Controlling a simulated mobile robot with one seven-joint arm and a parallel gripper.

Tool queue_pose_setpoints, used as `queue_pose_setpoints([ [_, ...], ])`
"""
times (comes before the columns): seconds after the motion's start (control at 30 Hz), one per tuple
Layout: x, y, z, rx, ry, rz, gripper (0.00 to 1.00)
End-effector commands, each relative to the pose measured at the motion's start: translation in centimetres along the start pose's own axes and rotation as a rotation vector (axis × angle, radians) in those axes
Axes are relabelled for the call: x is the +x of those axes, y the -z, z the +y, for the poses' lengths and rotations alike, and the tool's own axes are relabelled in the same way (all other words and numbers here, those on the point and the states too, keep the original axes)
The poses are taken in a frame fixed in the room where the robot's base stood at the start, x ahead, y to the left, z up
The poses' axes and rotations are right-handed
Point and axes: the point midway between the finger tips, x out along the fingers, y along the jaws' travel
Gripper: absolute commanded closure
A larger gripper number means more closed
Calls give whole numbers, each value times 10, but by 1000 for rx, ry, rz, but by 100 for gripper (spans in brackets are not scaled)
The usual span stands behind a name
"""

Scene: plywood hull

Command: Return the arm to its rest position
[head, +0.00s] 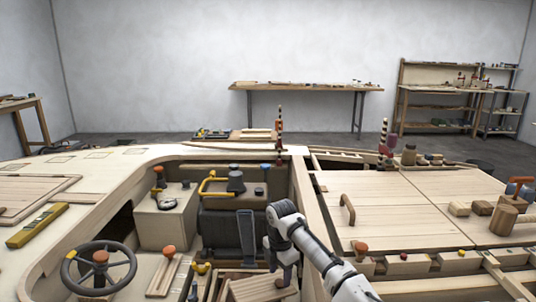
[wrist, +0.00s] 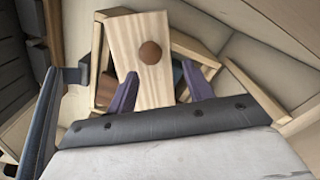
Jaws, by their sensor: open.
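My arm reaches in from the lower right of the head view, and my gripper (head: 284,272) points down into the hull's open cockpit. In the wrist view, the two purple fingers of my gripper (wrist: 160,72) stand apart with nothing clasped between them. Beyond them is a pale wooden lid (wrist: 133,38) with a round brown knob (wrist: 151,52). The lid lies askew over an open wooden box (wrist: 105,85), leaving part of the inside showing. The lid also shows below my gripper in the head view (head: 255,291). Whether a finger touches the lid, I cannot tell.
A steering wheel (head: 99,268) and an orange-knobbed lever (head: 168,251) are left of my arm. A blue-grey upright panel (head: 246,237) stands close to my gripper. The hatch deck (head: 370,205) with a handle (head: 348,209) is at right. Space above the cockpit looks clear.

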Motion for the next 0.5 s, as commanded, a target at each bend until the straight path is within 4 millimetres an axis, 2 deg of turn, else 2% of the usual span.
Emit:
queue_pose_setpoints([
  [0.5,-6,0,0,0,0,0,48],
])
